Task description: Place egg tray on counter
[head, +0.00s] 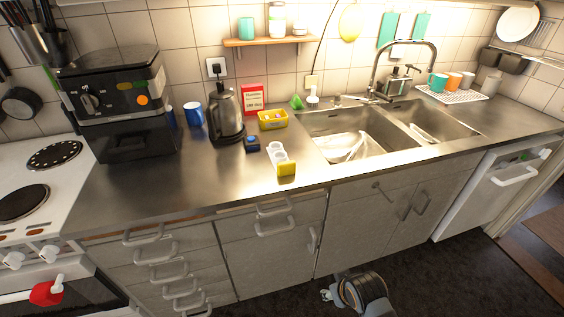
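A small white holder with rounded cups (278,153), which may be the egg tray, lies on the steel counter (225,180) just left of the sink. A yellow block or sponge (287,169) sits at its front end, near the counter edge. A yellow tray with small items (272,119) stands farther back; I cannot tell whether it holds eggs. One gripper of mine, seemingly the right (327,295), is low over the dark floor in front of the cabinets, well below the counter. Its fingers are too small to read. My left gripper is out of view.
A double sink (345,143) with a tap takes up the counter's right middle. The front left counter is clear.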

